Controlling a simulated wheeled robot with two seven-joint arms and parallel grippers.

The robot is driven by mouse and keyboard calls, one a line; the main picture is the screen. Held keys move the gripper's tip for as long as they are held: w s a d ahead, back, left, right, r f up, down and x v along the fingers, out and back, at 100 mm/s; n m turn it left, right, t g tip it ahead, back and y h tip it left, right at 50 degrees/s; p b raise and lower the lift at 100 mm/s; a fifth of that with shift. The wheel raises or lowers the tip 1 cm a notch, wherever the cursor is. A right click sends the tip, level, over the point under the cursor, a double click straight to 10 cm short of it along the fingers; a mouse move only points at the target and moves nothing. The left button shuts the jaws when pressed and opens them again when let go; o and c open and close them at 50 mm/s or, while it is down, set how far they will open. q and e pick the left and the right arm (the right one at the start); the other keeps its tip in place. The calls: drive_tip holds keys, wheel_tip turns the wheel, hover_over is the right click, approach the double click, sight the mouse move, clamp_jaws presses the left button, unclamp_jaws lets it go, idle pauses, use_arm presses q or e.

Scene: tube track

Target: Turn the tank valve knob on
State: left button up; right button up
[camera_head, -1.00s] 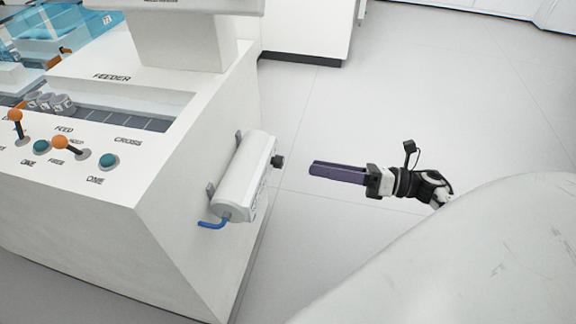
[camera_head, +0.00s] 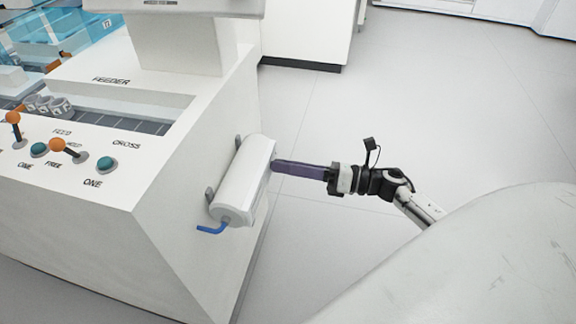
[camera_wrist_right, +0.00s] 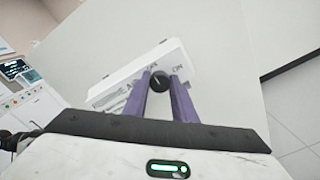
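The white tank (camera_head: 243,180) is mounted on the side wall of the feeder machine, with a blue bent pipe (camera_head: 212,228) at its lower end. My right gripper (camera_head: 275,166) has its purple fingers reaching to the tank's right side. In the right wrist view the black round valve knob (camera_wrist_right: 160,80) sits between the tips of the right gripper (camera_wrist_right: 161,84), with the fingers spread to either side of it. I cannot tell whether the fingers touch it. The knob is hidden in the head view. My left gripper is not in view.
The feeder machine (camera_head: 160,235) carries orange-topped levers (camera_head: 57,145) and green buttons (camera_head: 107,164) on its top panel. The grey floor (camera_head: 420,110) right of the machine is clear. A white cabinet (camera_head: 310,35) stands behind.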

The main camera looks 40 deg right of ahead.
drive_tip(key=c, duration=0.4)
use_arm(q)
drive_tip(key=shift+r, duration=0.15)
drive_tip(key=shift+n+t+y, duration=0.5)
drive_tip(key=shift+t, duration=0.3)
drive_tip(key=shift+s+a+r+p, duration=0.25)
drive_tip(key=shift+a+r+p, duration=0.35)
drive_tip(key=shift+p, duration=0.65)
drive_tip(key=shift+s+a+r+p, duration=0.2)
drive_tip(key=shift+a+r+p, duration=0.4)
drive_tip(key=shift+p, duration=0.7)
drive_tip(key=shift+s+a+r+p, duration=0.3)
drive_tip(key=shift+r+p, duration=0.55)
drive_tip(key=shift+p, duration=0.4)
use_arm(e)
drive_tip(key=shift+d+f+m, duration=0.1)
drive_tip(key=shift+f+m, duration=0.05)
drive_tip(key=shift+m, duration=8.85)
